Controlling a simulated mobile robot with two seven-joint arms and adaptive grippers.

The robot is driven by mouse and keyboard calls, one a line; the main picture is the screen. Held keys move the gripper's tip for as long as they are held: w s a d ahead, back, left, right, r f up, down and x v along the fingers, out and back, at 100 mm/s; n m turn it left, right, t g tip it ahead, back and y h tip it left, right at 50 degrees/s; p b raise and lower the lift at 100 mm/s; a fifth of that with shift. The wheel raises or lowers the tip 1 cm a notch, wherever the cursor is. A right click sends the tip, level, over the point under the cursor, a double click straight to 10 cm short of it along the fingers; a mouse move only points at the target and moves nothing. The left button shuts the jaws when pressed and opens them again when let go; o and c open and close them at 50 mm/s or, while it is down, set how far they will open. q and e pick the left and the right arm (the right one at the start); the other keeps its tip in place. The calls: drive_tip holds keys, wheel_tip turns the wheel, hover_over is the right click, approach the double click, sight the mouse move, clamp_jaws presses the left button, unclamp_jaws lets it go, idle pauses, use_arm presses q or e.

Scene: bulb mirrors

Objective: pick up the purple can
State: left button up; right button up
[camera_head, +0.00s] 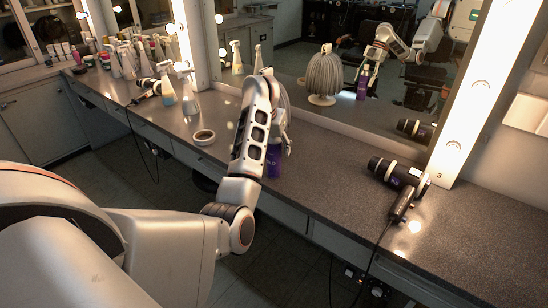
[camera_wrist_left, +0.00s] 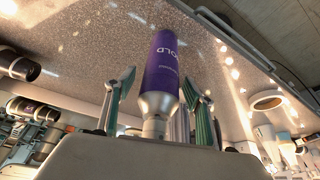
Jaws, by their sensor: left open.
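The purple can (camera_head: 274,160) stands on the grey counter near its front edge, partly hidden by my left gripper in the head view. In the left wrist view the purple can (camera_wrist_left: 163,68) shows pale lettering and a silver shoulder and top towards the gripper. My left gripper (camera_head: 281,138) is at the can. In the left wrist view its two fingers (camera_wrist_left: 160,92) are spread, one on each side of the can's silver end, with gaps visible. I cannot tell how close each pad is. My right gripper is not in view.
A tape-like ring (camera_head: 203,137) and spray bottles (camera_head: 188,98) stand to the left on the counter. A black hair dryer (camera_head: 396,172) with a cord lies to the right.

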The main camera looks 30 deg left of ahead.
use_arm(q)
drive_tip(key=c, duration=1.3)
